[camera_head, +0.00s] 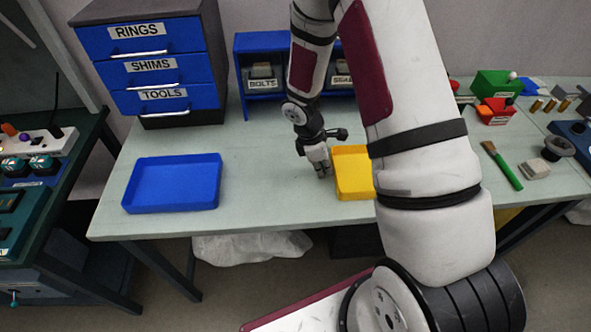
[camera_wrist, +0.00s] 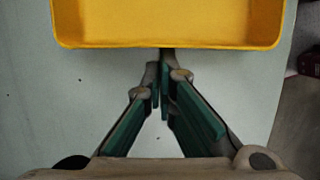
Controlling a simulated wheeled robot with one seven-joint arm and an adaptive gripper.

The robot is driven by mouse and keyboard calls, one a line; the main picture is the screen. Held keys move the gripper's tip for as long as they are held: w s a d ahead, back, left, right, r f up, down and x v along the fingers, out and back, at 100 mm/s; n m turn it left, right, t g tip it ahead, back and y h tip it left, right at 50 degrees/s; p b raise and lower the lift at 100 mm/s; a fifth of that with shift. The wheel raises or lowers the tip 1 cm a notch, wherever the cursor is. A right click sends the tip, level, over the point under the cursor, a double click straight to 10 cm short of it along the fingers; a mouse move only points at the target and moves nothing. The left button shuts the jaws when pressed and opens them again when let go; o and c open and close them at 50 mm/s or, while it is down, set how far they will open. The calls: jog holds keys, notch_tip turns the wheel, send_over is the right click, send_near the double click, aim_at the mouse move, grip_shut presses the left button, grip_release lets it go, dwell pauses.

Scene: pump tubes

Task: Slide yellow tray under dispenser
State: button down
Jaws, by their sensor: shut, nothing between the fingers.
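The yellow tray (camera_head: 352,182) lies on the table just right of my gripper (camera_head: 323,169) in the head view. My arm hides its right part. In the wrist view, the tray (camera_wrist: 165,25) fills the top, with its near wall running across the picture. My gripper (camera_wrist: 163,72) is shut and empty, low over the table, its fingertips right at the middle of that wall. I cannot tell whether they touch it. I cannot make out a dispenser; my arm covers the middle right of the head view.
An empty blue tray (camera_head: 172,184) lies at the table's left. A blue drawer unit (camera_head: 152,60) and a blue bin rack (camera_head: 262,72) stand at the back. A green-handled brush (camera_head: 502,166) and small parts lie at the right. The table between the blue tray and my gripper is clear.

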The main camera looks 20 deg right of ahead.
jog(key=s+d, duration=0.2)
jog(key=d, duration=0.5)
jog(key=s+d+p, duration=0.1)
jog(key=s+d, duration=0.2)
jog(key=d, duration=0.4)
jog(key=s+d, duration=0.2)
jog(key=d, duration=0.6)
jog(key=shift+s+p, duration=0.25)
jog(key=shift+p, duration=0.05)
jog(key=shift+a, duration=0.15)
jog(key=shift+w+a, duration=0.2)
jog(key=shift+a, duration=0.05)
jog(key=a, duration=0.2)
jog(key=w+a+r, duration=0.1)
jog(key=shift+a, duration=0.2)
jog(key=s+b+v, duration=0.1)
jog(key=v, duration=0.8)
jog(key=shift+w, duration=0.45)
